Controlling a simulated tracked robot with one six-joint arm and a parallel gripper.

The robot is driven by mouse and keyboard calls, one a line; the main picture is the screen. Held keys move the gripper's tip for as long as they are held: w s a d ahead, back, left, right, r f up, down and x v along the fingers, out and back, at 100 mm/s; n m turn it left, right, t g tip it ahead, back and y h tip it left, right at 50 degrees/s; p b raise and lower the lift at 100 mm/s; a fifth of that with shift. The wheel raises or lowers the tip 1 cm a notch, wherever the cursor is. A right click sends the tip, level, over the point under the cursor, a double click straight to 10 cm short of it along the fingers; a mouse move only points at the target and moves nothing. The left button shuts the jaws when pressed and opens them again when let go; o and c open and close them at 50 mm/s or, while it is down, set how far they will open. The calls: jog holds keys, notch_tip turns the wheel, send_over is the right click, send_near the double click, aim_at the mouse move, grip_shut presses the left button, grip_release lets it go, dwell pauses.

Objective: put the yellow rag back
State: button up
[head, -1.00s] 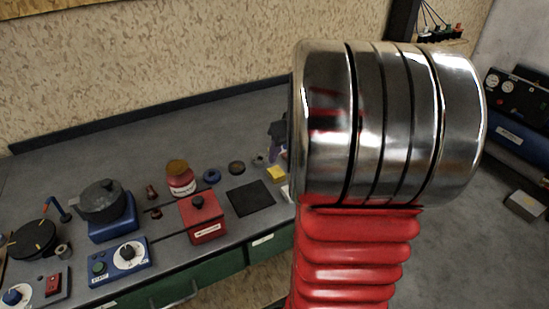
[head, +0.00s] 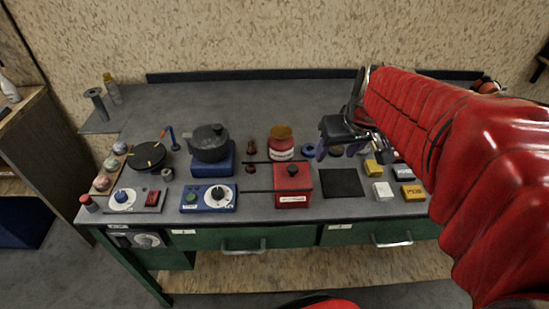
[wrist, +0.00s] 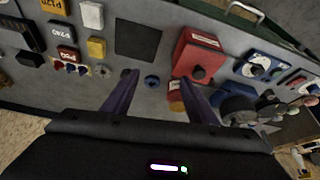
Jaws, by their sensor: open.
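I see nothing that is clearly a yellow rag. A small plain yellow piece (head: 372,168) lies on the bench right of my gripper, also in the wrist view (wrist: 96,47); I cannot tell whether it is folded cloth or a block. A yellow labelled block (head: 412,192) lies nearer the front edge. My gripper (head: 337,152) is above the back middle of the bench, its purple fingers apart and nothing between them.
A black square pad (head: 342,183) lies in front of my gripper. Left of it are a red box (head: 292,186), a red jar (head: 281,146) and a dark pot on a blue stand (head: 211,145). A white block (head: 383,191) lies right of the pad. Green drawers (head: 245,238) run below.

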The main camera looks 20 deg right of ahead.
jog(key=s+a, duration=0.5)
jog(key=a, duration=0.2)
jog(key=s+a+r+n, duration=0.1)
jog(key=s+a, duration=0.4)
jog(key=a, duration=0.3)
jog(key=shift+n+t+y, duration=0.3)
jog(key=shift+t+y, duration=0.1)
jog(key=shift+s, duration=0.1)
